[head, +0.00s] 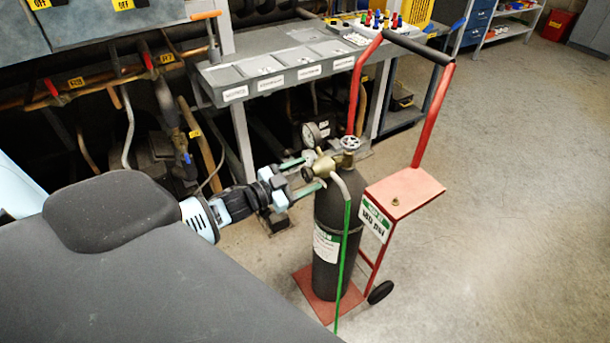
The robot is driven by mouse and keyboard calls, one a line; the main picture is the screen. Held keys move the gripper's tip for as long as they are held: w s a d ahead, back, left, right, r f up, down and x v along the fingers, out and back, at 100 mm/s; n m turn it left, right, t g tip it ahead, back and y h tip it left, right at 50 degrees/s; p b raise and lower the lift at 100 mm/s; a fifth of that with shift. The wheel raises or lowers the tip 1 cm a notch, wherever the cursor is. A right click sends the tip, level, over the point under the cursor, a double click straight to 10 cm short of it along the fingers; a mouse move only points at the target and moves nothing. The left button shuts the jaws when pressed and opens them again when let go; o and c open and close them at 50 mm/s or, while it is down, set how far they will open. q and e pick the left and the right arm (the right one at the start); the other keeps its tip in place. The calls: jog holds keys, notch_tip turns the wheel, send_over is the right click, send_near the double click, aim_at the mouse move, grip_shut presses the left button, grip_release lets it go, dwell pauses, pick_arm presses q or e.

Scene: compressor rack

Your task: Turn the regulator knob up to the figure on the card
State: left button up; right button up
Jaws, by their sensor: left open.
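The dark gas cylinder (328,256) stands upright on a red cart. A brass regulator (324,165) sits at its top, with a round dial gauge (311,134) facing away to the left; I cannot read its needle. The regulator knob (307,174) is small and lies on the regulator's left side. A white card with a green band (374,222) hangs at the front of the cart's red shelf; its figure looks like 180 psi. My left gripper (311,174) is open, its fingers pointing right on either side of the knob; contact is unclear. My right gripper is not in view.
A valve handwheel (350,143) tops the cylinder, and a green hose (345,240) hangs down its front. The cart's red handle (432,115) rises at the right. A grey labelled bench (285,85) and pipes stand behind. The floor to the right is clear.

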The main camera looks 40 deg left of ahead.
pick_arm(q)
jog(key=v, duration=0.7)
jog(key=shift+s, duration=0.15)
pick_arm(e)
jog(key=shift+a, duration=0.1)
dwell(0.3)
pick_arm(q)
jog(key=s+d+f+n+g+y, duration=0.1)
jog(key=s+d+f, duration=0.4)
jog(key=s, duration=0.5)
jog(key=s+d+f+n+g+y+p, duration=0.1)
jog(key=s+d+f+n+g+y, duration=0.1)
jog(key=s+d, duration=0.5)
jog(key=s+d+f+n+g+y+p, duration=0.1)
jog(key=s+d+f+n+g, duration=0.2)
jog(key=s+d+f, duration=0.3)
jog(key=s+f+g, duration=0.1)
jog(key=s+f, duration=0.2)
jog(key=s, duration=0.3)
jog(key=shift+s+g+y, duration=0.35)
jog(key=shift+g+y, duration=0.05)
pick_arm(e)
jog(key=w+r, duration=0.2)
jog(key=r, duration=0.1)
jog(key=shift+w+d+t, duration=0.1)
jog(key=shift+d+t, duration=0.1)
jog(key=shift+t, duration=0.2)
pick_arm(q)
jog(key=shift+d, duration=0.1)
